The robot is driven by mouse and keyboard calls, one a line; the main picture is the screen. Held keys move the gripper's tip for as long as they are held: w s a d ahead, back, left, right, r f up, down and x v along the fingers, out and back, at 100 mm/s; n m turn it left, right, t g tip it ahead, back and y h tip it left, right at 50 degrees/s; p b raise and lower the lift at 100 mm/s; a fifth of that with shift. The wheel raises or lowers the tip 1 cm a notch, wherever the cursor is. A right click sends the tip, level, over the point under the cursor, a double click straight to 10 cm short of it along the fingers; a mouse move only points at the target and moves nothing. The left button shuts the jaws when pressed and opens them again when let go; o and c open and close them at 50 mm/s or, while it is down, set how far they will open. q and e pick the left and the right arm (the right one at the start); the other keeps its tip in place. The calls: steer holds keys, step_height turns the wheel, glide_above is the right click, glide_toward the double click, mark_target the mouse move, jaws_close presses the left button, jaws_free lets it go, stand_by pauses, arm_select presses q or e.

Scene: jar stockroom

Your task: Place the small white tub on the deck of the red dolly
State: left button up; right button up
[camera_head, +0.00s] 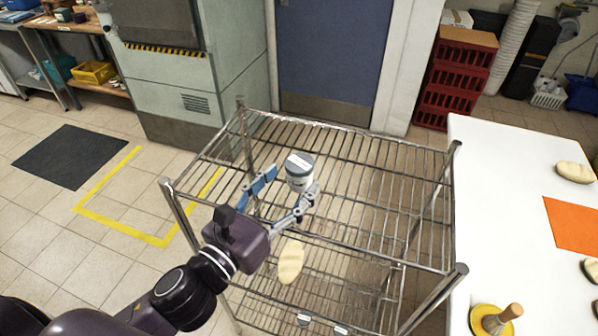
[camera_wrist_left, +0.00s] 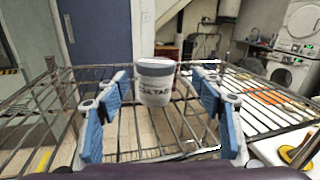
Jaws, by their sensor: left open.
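A small white tub (camera_head: 299,172) with a grey lid and dark lettering stands upright on the top shelf of the wire rack (camera_head: 385,190). In the left wrist view the tub (camera_wrist_left: 155,85) shows between the two blue fingers. My left gripper (camera_head: 293,181) is open, with its fingertips close to the tub. I cannot tell whether either finger touches it. My right gripper is not in view. I cannot make out a red dolly in either view.
A loaf-shaped item (camera_head: 291,262) shows at the rack's near part, with wire shelving below. A white table (camera_head: 500,190) stands at the right with an orange mat (camera_head: 573,224). Red crates (camera_head: 455,85) are stacked behind. Open floor with yellow tape (camera_head: 120,222) lies left.

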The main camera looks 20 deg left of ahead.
mark_target(292, 175)
arm_select(q)
steer(key=x, duration=0.1)
steer(key=p+x, duration=0.1)
steer(key=x, duration=0.1)
steer(key=shift+w+a+r+p, duration=0.2)
steer(key=shift+w+r+p, duration=0.15)
steer(key=shift+w, duration=0.1)
steer(key=shift+w+d+f, duration=0.2)
steer(key=shift+w, duration=0.4)
steer(key=c, duration=1.3)
steer(key=shift+r, duration=0.1)
steer(key=shift+c, duration=1.2)
steer(key=shift+r, duration=0.1)
